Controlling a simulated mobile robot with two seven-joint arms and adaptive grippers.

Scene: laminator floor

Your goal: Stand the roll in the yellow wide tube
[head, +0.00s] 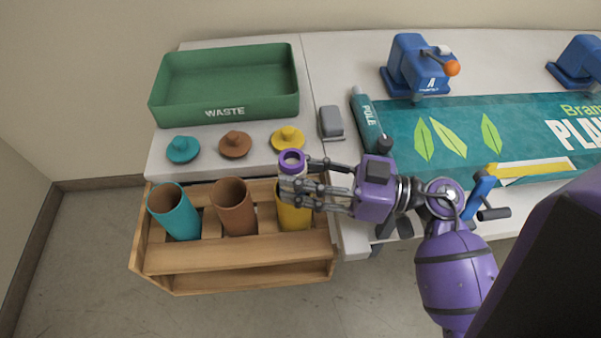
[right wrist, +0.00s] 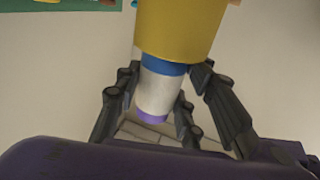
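The roll (head: 292,170), pale with a purple upper end, stands roughly upright at the mouth of the yellow wide tube (head: 293,216). The right wrist view shows the roll's white body (right wrist: 158,92), a blue band and the purple end against the yellow tube (right wrist: 180,28). Its lower end is hidden by the tube; I cannot tell how deep it sits. My right gripper (head: 298,187) has its fingers on both sides of the roll and looks shut on it, just above the tube's rim. My left gripper is not in view.
A teal tube (head: 178,215) and a brown tube (head: 236,212) stand in the wooden rack (head: 235,255). Teal, brown and yellow lids (head: 287,137) lie behind on the table. A green waste tray (head: 225,92), a grey block (head: 331,122) and a teal pole roll (head: 367,122) are further back.

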